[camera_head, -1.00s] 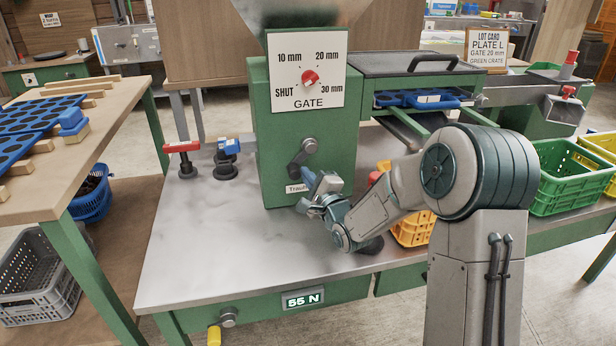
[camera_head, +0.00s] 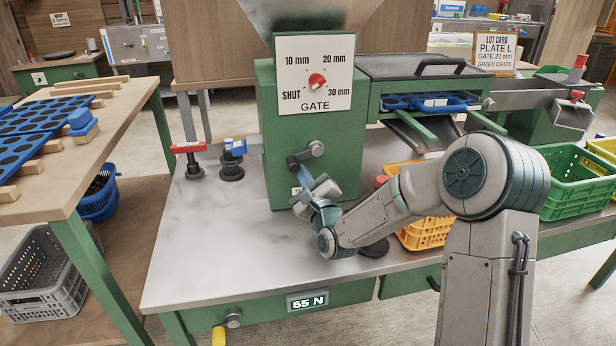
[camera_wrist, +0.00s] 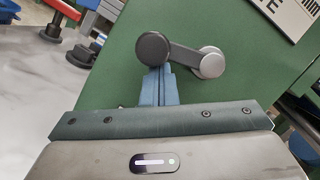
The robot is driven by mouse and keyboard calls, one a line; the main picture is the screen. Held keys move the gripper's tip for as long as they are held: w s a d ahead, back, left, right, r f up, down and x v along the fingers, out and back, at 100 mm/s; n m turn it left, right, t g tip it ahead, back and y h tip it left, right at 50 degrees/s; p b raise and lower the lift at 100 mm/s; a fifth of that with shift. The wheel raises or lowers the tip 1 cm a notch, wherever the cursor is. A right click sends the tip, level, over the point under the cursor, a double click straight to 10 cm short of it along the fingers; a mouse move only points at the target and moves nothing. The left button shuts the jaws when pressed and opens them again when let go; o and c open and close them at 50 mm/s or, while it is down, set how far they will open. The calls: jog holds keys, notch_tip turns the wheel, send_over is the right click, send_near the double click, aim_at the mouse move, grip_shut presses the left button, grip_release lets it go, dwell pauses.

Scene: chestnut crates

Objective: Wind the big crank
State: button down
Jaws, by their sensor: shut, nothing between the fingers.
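A grey crank arm (camera_head: 304,156) is on the front of the green machine, with its round metal hub (camera_head: 316,149) at the right and its dark knob (camera_head: 293,163) at the left, slightly lower. In the wrist view the crank arm (camera_wrist: 180,54) runs from the dark knob (camera_wrist: 152,48) to the silver hub (camera_wrist: 209,62). My gripper (camera_head: 304,178) is shut, with no object between its fingers. In the wrist view its blue-grey fingertips (camera_wrist: 160,72) are right at the knob's lower edge; I cannot tell whether they touch it.
A second handle with a yellow grip (camera_head: 218,336) hangs from the bench's front edge, beside a display (camera_head: 307,301) reading 55 N. Red (camera_head: 187,148) and blue (camera_head: 234,148) clamp-like parts stand left of the machine. A yellow crate (camera_head: 424,232) is behind my arm. The bench top's left front is clear.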

aim_at(297, 167)
jog(key=m, duration=0.2)
jog(key=a+r+m+t+h, duration=0.1)
jog(key=m, duration=0.1)
jog(key=r+m, duration=0.1)
jog(key=m, duration=0.1)
jog(key=shift+s+a+r+h, duration=0.2)
jog(key=shift+a+h, duration=0.05)
jog(key=shift+h, duration=0.15)
jog(key=shift+r+p, duration=0.3)
jog(key=shift+a, duration=0.1)
